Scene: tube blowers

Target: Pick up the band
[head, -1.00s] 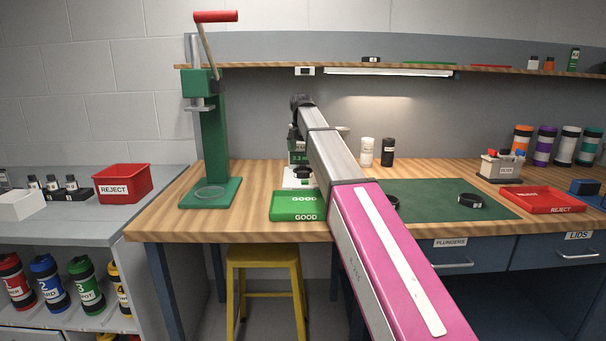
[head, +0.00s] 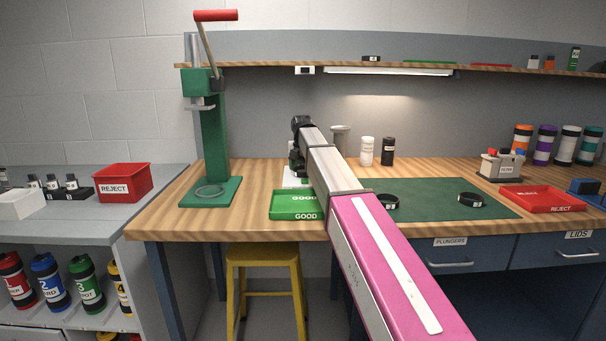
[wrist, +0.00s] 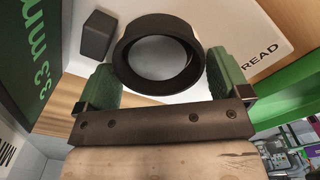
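A black band (wrist: 122,62), a thick open ring, shows close up in the wrist view over a white surface. My gripper (wrist: 163,66) has its green-padded fingers on either side of this band, spread apart. I cannot tell whether the pads touch it. In the head view my arm hides this band and most of the gripper, which is low over the white gauge base (head: 291,182) behind the green GOOD tray (head: 298,206). Two other black bands lie on the green mat, one at its left (head: 388,202) and one farther right (head: 471,200).
A green lever press (head: 215,140) stands left of the GOOD tray. A dark block (wrist: 96,35) sits beside the band. White and black bottles (head: 367,151) stand behind the mat (head: 430,190). A red REJECT tray (head: 545,199) is at the right.

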